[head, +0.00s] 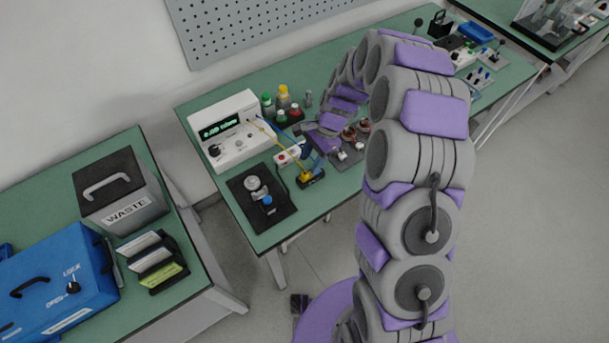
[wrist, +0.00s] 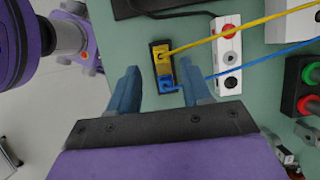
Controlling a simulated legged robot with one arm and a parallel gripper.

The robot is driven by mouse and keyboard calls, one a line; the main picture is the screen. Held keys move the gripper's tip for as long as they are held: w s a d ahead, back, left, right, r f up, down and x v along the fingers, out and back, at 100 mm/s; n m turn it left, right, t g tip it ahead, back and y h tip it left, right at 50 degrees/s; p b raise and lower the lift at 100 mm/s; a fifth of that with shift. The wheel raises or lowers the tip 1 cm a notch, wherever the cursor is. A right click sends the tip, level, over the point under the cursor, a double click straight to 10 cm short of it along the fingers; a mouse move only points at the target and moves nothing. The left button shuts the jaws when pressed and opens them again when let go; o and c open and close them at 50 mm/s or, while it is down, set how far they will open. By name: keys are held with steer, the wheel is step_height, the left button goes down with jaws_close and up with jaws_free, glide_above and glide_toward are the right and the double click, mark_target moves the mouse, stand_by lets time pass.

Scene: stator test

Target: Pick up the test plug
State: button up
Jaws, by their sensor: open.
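The test plug (wrist: 163,67) has a yellow part and a blue part on a black body, with a yellow and a blue cable running from it. It lies on the green bench near the front edge. It also shows in the head view (head: 311,179) below my arm's end. My gripper (wrist: 158,70) is open, with its two blue fingers apart. In the wrist view the plug appears between the fingertips, closer to the right finger. I cannot tell how high the fingers are above it. Nothing is held.
A white meter (head: 228,132) with a green display stands left of the plug.

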mark_target(305, 172)
steer(key=b+x, duration=0.1)
steer(key=x, duration=0.3)
steer(key=shift+a+f, duration=0.15)
steer(key=shift+f, duration=0.2)
steer(key=shift+c, duration=0.3)
jaws_close()
